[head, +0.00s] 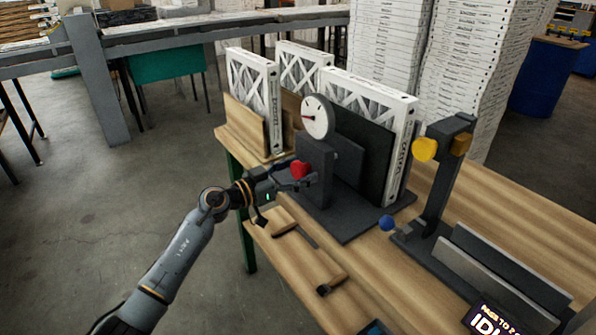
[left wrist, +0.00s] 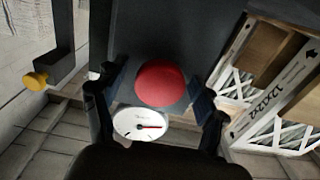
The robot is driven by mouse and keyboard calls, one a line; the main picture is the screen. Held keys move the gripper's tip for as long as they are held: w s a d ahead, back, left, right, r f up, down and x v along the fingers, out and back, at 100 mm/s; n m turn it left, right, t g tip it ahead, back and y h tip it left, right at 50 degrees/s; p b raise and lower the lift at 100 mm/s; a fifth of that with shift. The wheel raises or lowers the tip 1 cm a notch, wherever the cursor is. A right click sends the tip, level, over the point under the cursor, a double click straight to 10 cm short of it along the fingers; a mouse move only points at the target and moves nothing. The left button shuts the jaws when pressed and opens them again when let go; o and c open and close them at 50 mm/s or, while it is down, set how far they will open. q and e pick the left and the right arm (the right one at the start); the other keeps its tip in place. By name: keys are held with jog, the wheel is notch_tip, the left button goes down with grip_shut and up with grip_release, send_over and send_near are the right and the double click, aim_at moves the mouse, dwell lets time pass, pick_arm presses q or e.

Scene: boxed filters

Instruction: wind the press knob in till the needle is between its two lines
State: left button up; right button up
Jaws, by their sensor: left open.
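The red press knob (head: 299,169) sits on the front of a dark grey press (head: 316,178). It also shows in the left wrist view (left wrist: 160,83). My left gripper (head: 294,179) is at the knob; in the left wrist view its open fingers stand on either side of it. I cannot tell whether they touch it. The round white gauge (head: 317,117) is on top of the press, and also shows in the left wrist view (left wrist: 141,124). Its needle points left in the head view; its two lines are too small to place. My right gripper is not in view.
A boxed filter (head: 403,150) stands behind the press. A brush (head: 332,284) lies near the front table edge. More filters (head: 254,90) stand at the back left.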

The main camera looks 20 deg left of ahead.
pick_arm(q)
jog(key=c, duration=1.2)
jog(key=shift+o, duration=0.2)
